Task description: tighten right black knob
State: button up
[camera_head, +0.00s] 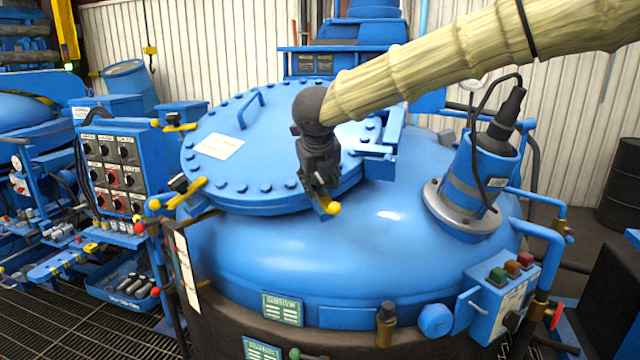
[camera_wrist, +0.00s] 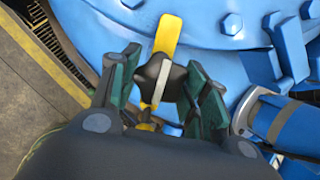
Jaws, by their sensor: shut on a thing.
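My gripper (camera_head: 319,177) reaches down to the front right rim of the blue furnace lid (camera_head: 236,168). In the wrist view, its green-padded fingers (camera_wrist: 165,95) are closed on either side of a black knob (camera_wrist: 158,70), with a pale strip across its middle. A yellow clamp bar (camera_wrist: 168,36) runs from the knob over the lid. In the head view, the gripper hides this knob, and only the clamp's yellow end (camera_head: 328,206) shows below it.
Another black-knobbed yellow clamp (camera_head: 186,192) sits at the lid's left front, and one (camera_head: 178,122) is farther back. A blue cylindrical housing (camera_head: 480,170) stands right of the lid. A control panel (camera_head: 112,165) with several dials is at left.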

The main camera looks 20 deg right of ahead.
dwell(0.3)
jog(key=o, duration=1)
jog(key=v, duration=1.2)
jog(key=shift+d, duration=0.1)
